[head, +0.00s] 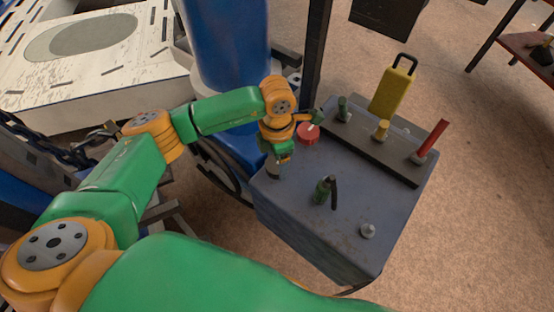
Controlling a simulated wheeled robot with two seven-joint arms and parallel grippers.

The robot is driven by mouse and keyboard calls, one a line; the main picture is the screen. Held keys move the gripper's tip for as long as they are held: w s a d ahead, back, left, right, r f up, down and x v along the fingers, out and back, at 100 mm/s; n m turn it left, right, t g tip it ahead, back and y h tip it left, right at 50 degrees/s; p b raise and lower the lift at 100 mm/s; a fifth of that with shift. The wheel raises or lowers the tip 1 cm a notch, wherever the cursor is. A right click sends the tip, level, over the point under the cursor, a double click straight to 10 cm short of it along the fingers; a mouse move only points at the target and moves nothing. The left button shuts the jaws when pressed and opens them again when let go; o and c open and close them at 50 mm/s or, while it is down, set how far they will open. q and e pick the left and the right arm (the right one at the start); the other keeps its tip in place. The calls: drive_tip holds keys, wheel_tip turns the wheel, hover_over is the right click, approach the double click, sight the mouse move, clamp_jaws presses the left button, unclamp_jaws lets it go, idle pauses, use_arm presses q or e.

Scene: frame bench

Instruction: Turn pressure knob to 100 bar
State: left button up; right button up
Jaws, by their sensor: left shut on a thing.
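A round red knob (309,134) with a pale pointer mark sits near the far left edge of the grey bench top (370,190). The mark appears to point toward the upper right. My left gripper (299,135) comes over the bench from the left and is shut on the red knob. Its wrist hides the knob's left side, and the exact finger contact is too small to make out. No bar scale can be read. My right gripper is not in view.
A black-handled green valve (322,191) and a silver knob (367,230) stand nearer. A blue column (226,50) rises behind my forearm.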

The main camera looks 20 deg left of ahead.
sight(277, 163)
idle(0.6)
use_arm(q)
drive_tip(key=o, duration=1.3)
wheel_tip(277, 163, up, 7)
drive_tip(key=shift+r, duration=0.1)
